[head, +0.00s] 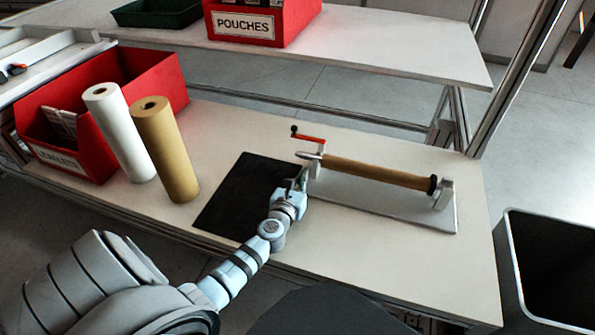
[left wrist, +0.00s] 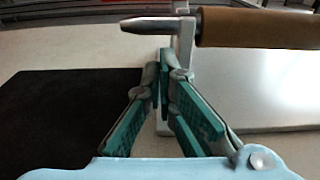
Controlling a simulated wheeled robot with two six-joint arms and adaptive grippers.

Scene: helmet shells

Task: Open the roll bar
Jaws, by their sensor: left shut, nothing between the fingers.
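The roll holder stands on the table at right of middle, with a pale base plate (head: 385,206). Its bar carries a brown roll (head: 375,172) lying level between two end supports. The bar's tapered metal tip (head: 309,156) sticks out at the left; it also shows in the left wrist view (left wrist: 150,24). My right gripper is not in view.
A black mat (head: 235,190) lies under my left gripper. A white roll (head: 119,132) and a tan roll (head: 165,150) stand upright at left, by a red leaflets bin (head: 150,75). A dark open bin (head: 545,230) stands at right. The table's front right is clear.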

